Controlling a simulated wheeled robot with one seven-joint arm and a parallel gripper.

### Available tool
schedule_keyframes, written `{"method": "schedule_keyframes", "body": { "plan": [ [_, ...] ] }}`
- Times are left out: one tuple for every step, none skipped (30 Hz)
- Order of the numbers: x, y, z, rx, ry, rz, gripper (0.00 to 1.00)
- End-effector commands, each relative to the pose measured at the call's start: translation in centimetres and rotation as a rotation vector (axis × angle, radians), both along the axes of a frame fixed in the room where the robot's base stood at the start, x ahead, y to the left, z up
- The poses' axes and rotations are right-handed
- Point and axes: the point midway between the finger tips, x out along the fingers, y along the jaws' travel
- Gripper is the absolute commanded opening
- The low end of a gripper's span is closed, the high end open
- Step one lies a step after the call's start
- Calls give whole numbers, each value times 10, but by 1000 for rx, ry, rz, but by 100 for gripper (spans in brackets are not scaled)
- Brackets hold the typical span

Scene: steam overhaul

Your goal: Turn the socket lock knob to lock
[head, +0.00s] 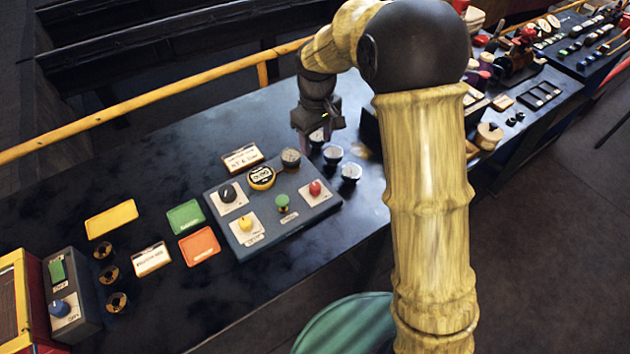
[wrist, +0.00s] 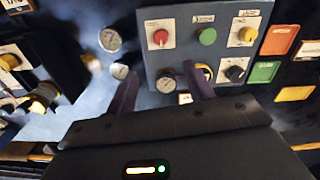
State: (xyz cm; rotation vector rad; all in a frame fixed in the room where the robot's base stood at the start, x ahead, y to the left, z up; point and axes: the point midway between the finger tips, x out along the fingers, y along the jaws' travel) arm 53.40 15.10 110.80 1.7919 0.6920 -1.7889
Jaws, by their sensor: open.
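A grey control panel (head: 268,247) lies on the dark bench and bears a black knob (head: 228,193), a yellow knob (head: 245,223), a green knob (head: 282,201) and a red knob (head: 315,187). Their labels are too small to read, so I cannot tell which one is the socket lock knob. In the wrist view the panel shows the red knob (wrist: 160,38), green knob (wrist: 207,37), yellow knob (wrist: 246,34) and black knob (wrist: 235,73). My gripper (wrist: 163,85) is open and empty, above the bench near the panel's gauge edge, apart from the knobs.
A round gauge (head: 291,158) and a black-and-yellow dial (head: 261,177) sit on the panel. Loose gauges (head: 351,172) stand right of it. Coloured plates (head: 200,245) lie left. A box with a blue knob (head: 60,308) stands far left. A yellow rail (head: 150,98) runs behind.

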Motion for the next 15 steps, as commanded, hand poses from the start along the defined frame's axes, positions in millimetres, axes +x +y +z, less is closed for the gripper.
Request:
{"method": "schedule_keyframes", "body": {
  "plan": [
    [2, 3, 0, -2, 4, 12, 52],
    [2, 4, 0, -2, 5, 15, 52],
    [3, 4, 0, -2, 5, 17, 52],
    [2, 4, 0, -2, 5, 17, 52],
    [2, 4, 0, -2, 5, 16, 52],
    [2, 4, 0, -2, 5, 16, 52],
    [2, 4, 0, -1, 4, 15, 52],
    [2, 4, 0, -1, 4, 15, 52],
    [2, 4, 0, -1, 4, 15, 52],
    [2, 4, 0, -1, 4, 14, 52],
    [2, 4, 0, -1, 4, 14, 52],
    [2, 4, -1, -1, 4, 14, 52],
    [2, 4, -3, -1, 4, 14, 52],
    [2, 4, -4, -1, 4, 14, 52],
    [2, 4, -7, -1, 4, 13, 52]
  ]
}}
